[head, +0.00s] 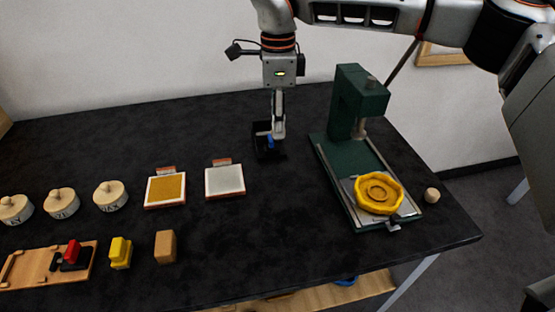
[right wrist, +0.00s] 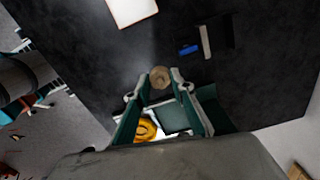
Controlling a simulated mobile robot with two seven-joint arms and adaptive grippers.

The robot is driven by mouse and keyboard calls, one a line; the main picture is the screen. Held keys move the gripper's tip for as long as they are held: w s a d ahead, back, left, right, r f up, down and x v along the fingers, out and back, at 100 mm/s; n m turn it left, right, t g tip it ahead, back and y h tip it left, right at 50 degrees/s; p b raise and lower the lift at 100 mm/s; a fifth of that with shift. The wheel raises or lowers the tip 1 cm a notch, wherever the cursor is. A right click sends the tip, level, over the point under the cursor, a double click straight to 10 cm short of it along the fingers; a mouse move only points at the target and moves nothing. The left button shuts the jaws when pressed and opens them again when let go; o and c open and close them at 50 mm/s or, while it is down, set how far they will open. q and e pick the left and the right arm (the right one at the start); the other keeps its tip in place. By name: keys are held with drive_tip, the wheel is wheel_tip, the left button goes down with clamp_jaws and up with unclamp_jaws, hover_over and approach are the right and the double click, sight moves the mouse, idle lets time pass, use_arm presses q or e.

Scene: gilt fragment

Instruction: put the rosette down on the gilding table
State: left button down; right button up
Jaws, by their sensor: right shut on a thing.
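My right gripper (head: 278,132) points down in the head view, in front of a black tray with a blue item near the back of the dark table (head: 290,220). In the right wrist view, its fingertips (right wrist: 161,78) are closed around a small tan, roundish piece (right wrist: 160,77), which looks like the rosette. The head view does not show this piece clearly. A gold octagonal piece with a raised ring (head: 378,193) rests on the plate of a green press (head: 345,110) to the right; it also shows in the wrist view (right wrist: 145,128). My left gripper is not in view.
The black tray (head: 262,153) is beside the gripper. A gold pad (head: 165,190), a pale pad (head: 224,181), lidded pots (head: 61,203) and blocks (head: 166,246) stand left. A wooden ball (head: 432,195) lies right of the press. The front middle is clear.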

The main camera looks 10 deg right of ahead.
wheel_tip(320, 180, down, 12)
drive_tip(key=shift+r+b, duration=0.2)
drive_tip(key=shift+b, duration=0.1)
drive_tip(key=shift+f, duration=0.1)
drive_tip(key=o, duration=0.7)
wheel_tip(320, 180, up, 12)
drive_tip(key=shift+r+p, duration=0.1)
drive_tip(key=shift+p, duration=0.25)
idle(0.3)
